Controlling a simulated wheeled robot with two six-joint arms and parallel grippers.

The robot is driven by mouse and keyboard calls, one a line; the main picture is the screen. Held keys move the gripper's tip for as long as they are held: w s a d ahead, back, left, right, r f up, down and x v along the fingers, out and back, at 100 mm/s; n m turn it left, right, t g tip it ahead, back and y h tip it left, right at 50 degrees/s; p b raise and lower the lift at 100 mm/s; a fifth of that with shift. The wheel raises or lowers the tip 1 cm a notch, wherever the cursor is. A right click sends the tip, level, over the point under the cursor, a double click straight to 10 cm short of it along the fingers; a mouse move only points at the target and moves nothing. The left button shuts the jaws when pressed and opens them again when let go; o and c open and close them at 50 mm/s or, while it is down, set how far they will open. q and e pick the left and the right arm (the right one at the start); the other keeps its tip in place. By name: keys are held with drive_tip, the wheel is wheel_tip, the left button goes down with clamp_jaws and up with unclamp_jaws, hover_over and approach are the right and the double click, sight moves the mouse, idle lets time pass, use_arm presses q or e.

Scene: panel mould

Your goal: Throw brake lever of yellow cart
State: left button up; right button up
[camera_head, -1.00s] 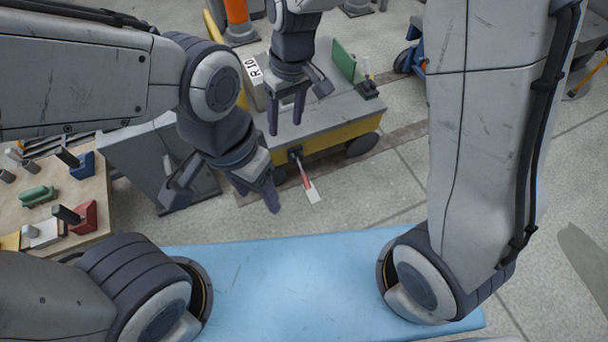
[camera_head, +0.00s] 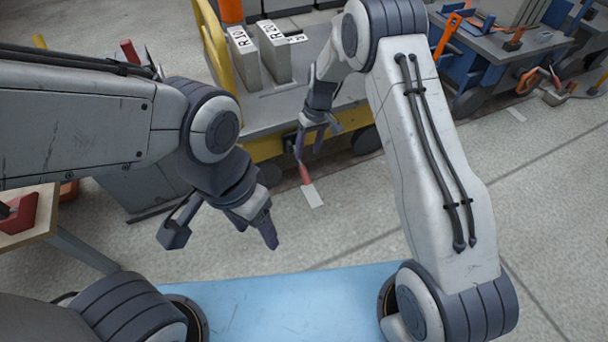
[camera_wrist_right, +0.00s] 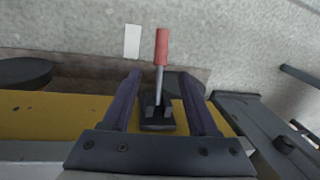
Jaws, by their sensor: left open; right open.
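The yellow cart (camera_head: 264,147) stands ahead, with a grey top, a yellow side and a yellow upright rail. Its brake lever (camera_head: 303,170), a thin rod with a red grip, sticks out from the near side. In the right wrist view the lever (camera_wrist_right: 161,58) stands between the two fingers, its red grip beyond the fingertips and its dark base behind. My right gripper (camera_head: 308,148) is open around the lever's line, with no visible contact. It also shows in the right wrist view (camera_wrist_right: 163,82). My left gripper (camera_head: 222,238) is open and empty, left of the lever above the floor.
Boxes marked R 10 (camera_head: 243,60) and R 20 (camera_head: 274,51) stand on the cart. A white floor mark (camera_head: 313,195) lies by the lever. Another cart with blue and orange parts (camera_head: 476,68) is at the upper right. A table (camera_head: 29,222) is at the left. Floor in front is clear.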

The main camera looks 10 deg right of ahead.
sight(304, 167)
drive_tip(key=f+b, duration=0.1)
drive_tip(key=f, duration=0.2)
drive_tip(key=a+f+b, duration=0.1)
drive_tip(key=f+b, duration=0.1)
drive_tip(key=f, duration=0.1)
drive_tip(key=f+b, duration=0.2)
drive_tip(key=f, duration=0.1)
drive_tip(key=shift+s+a+f, duration=0.25)
drive_tip(key=shift+s, duration=0.05)
clamp_jaws()
idle(0.9)
